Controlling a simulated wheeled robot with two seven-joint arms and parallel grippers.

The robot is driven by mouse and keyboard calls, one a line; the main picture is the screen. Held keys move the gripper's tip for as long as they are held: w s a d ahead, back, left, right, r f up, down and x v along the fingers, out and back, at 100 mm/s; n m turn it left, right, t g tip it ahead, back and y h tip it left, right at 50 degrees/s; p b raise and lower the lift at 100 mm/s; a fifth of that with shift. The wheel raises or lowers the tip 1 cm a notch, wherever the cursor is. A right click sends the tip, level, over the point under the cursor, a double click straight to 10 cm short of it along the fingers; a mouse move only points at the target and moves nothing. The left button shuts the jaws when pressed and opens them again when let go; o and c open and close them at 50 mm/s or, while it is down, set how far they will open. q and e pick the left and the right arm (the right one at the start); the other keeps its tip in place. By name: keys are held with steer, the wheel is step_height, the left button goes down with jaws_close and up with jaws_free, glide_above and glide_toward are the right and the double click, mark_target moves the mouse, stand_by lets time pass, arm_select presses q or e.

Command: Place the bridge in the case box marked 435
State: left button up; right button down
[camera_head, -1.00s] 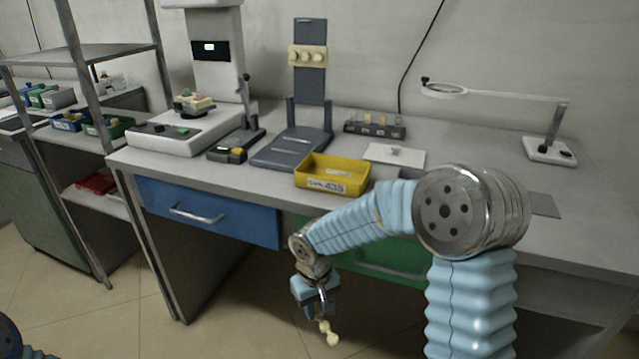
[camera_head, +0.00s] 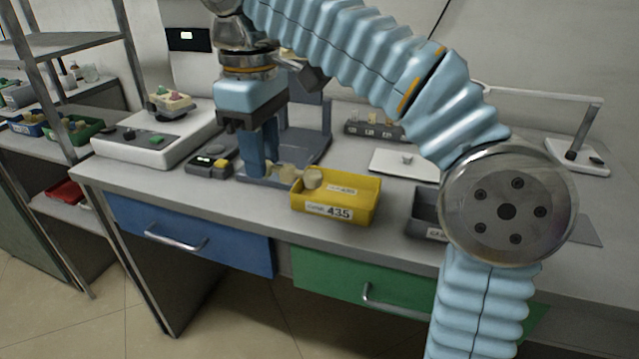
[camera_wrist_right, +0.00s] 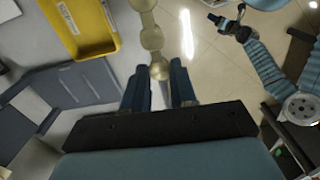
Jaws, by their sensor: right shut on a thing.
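My right gripper (camera_head: 258,165) points down over the bench, just left of the yellow case box. It is shut on the bridge (camera_head: 312,179), a pale beige piece of several rounded lobes that sticks out to the right. In the head view the bridge overlaps the box's left rim; its height above it is hard to tell. The yellow case box (camera_head: 360,208) is marked 435 on its front label. In the right wrist view the bridge (camera_wrist_right: 151,39) extends from between the fingers (camera_wrist_right: 159,82), and the yellow box (camera_wrist_right: 104,42) lies to its left. My left gripper (camera_wrist_right: 232,24) shows small there, jaws unclear.
A grey labelled box (camera_head: 424,215) stands right of the yellow box, partly hidden by my arm. A dark grey stand (camera_head: 300,146) is behind the gripper. A small dark device (camera_head: 212,163) sits left. A white plate (camera_head: 400,164) and a vial rack (camera_head: 372,130) lie behind.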

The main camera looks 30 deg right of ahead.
glide_toward(316, 197)
steer(key=s+a+r, duration=0.2)
steer(key=a+r, duration=0.1)
steer(key=a, duration=0.1)
steer(key=d+f, duration=0.1)
steer(key=w+d+f, duration=0.1)
steer(key=f, duration=0.1)
steer(key=shift+f+b, duration=0.25)
steer(key=shift+b, duration=0.15)
steer(key=shift+w+d+f, duration=0.15)
steer(key=shift+d+f, duration=0.25)
steer(key=shift+f, duration=0.1)
steer(key=f, duration=0.1)
steer(key=d+f, duration=0.1)
steer(key=f, duration=0.2)
steer(key=shift+w+d+b, duration=0.2)
steer(key=shift+w+b, duration=0.15)
steer(key=shift+b, duration=0.05)
steer(key=shift+f, duration=0.4)
steer(key=c, duration=0.9)
jaws_free()
steer(key=shift+f, duration=0.1)
